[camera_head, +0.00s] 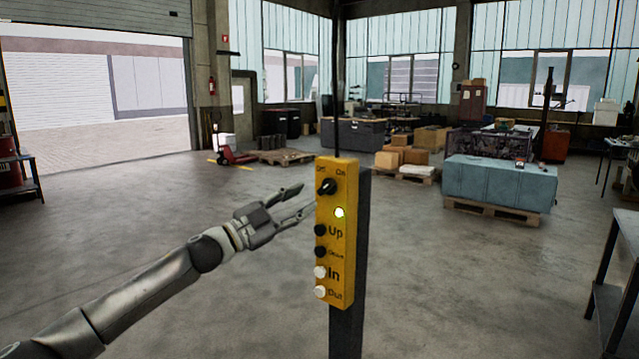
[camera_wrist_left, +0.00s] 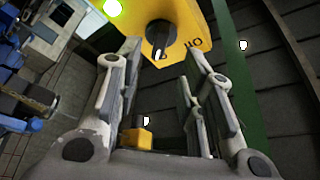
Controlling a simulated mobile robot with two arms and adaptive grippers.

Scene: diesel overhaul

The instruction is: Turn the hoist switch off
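A yellow hoist control box (camera_head: 335,240) stands on a dark post. Its black rotary switch (camera_head: 326,187) is near the top, under the "Off" and "On" labels. I cannot tell for sure which label the switch points to. My left gripper (camera_head: 305,198) is just left of the box, open and empty, with its fingers towards it. In the left wrist view the switch (camera_wrist_left: 160,36) lies beyond the open left gripper's fingertips (camera_wrist_left: 166,58), roughly between them and apart from them. My right gripper is not in view.
Black and white buttons for up, down, in and out line the box's lower part. The dark post (camera_head: 348,320) carries it. A grey bench (camera_head: 615,300) stands at the right edge. A blue-covered pallet load (camera_head: 499,183) is farther back. The floor around the post is clear.

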